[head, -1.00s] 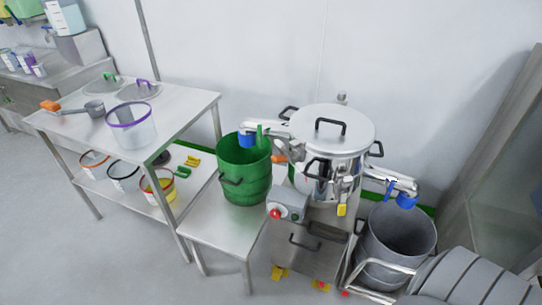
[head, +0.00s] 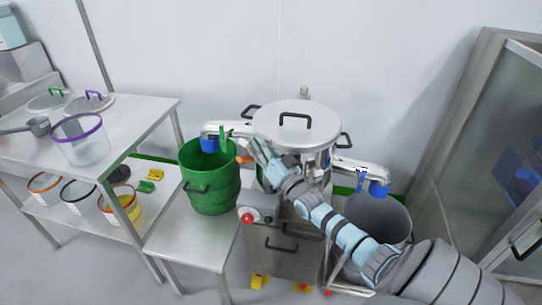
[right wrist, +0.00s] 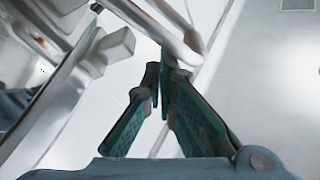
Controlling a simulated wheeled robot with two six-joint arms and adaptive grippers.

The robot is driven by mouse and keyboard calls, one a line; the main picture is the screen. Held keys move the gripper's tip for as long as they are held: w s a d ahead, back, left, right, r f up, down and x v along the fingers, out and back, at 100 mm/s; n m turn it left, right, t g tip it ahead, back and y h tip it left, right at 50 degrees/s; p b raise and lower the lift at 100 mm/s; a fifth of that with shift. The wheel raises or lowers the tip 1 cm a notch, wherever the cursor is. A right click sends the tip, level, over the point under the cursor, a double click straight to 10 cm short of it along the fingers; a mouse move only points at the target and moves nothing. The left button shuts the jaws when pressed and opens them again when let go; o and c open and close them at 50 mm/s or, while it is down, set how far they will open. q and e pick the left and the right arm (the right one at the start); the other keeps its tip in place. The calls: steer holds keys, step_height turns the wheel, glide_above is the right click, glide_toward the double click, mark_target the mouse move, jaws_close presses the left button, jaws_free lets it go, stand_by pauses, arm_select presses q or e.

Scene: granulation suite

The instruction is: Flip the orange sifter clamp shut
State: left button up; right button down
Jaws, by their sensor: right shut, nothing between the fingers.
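The sifter (head: 297,124) is a round steel drum with a black-handled lid on a steel cabinet. A small orange part (head: 243,159), which looks like the clamp, shows at the sifter's left side, between it and the green bucket. My right gripper (head: 256,145) is at the sifter's left front, close to the orange part; I cannot tell whether they touch. In the right wrist view its fingers (right wrist: 163,85) are together and empty. A blurred metal bar with a brownish-orange end (right wrist: 193,41) lies just beyond them. Whether the clamp is open is too small to tell. My left gripper is not in view.
A green bucket (head: 208,187) stands on a low steel table left of the sifter. A grey bin (head: 378,216) stands at its right. Steel spouts with blue ends stick out on both sides. A shelf table (head: 150,112) with tubs is further left.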

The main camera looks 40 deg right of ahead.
mark_target(249, 159)
steer(key=shift+w+a+f+b, duration=0.1)
steer(key=shift+a+f+b, duration=0.25)
steer(key=shift+f, duration=0.55)
steer(key=shift+w+a+f+b, duration=0.1)
steer(key=shift+a+f+b, duration=0.1)
steer(key=shift+a+f, duration=0.45)
steer(key=shift+d+f, duration=0.2)
steer(key=shift+a+f+n+b, duration=0.2)
steer(key=shift+n+b, duration=0.25)
steer(key=shift+n, duration=0.15)
steer(key=n+b, duration=0.1)
steer(key=f+n+y+b, duration=0.1)
steer(key=n, duration=0.1)
steer(key=a+n+y+b, duration=0.1)
steer(key=shift+s+f, duration=0.1)
steer(key=shift+f, duration=0.2)
step_height(249, 159, down, 8)
steer(key=n+g+y+b, duration=0.3)
steer(key=n+y+b, duration=0.3)
steer(key=n, duration=1.1)
steer(key=shift+d+n+y+b, duration=0.3)
steer(key=shift+d+b, duration=0.1)
steer(key=shift+b, duration=0.5)
